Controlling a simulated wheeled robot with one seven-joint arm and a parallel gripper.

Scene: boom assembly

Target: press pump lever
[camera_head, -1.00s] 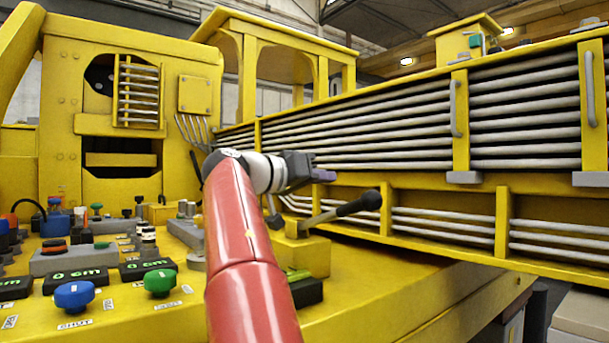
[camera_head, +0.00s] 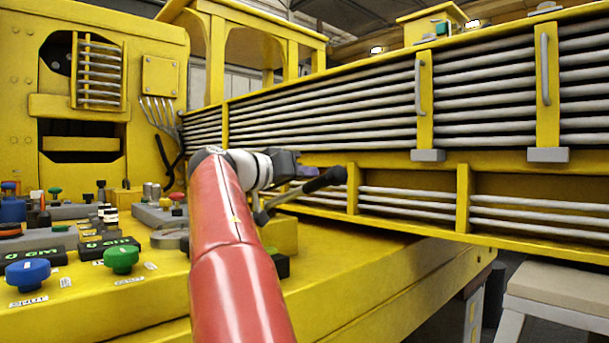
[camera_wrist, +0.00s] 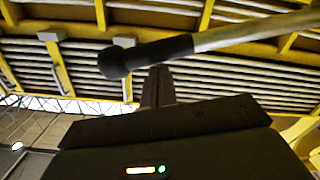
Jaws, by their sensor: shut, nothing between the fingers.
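The pump lever (camera_head: 311,185) is a grey rod with a black grip, rising at a slant to the right from the yellow deck. Its black grip also shows in the wrist view (camera_wrist: 148,55), crossing just beyond my fingers.
A control panel with a blue knob (camera_head: 27,272), a green knob (camera_head: 121,257) and several buttons lies to the left. A yellow boom with grey pipes (camera_head: 330,118) runs behind the lever. A beige-topped bench (camera_head: 560,288) stands at the right.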

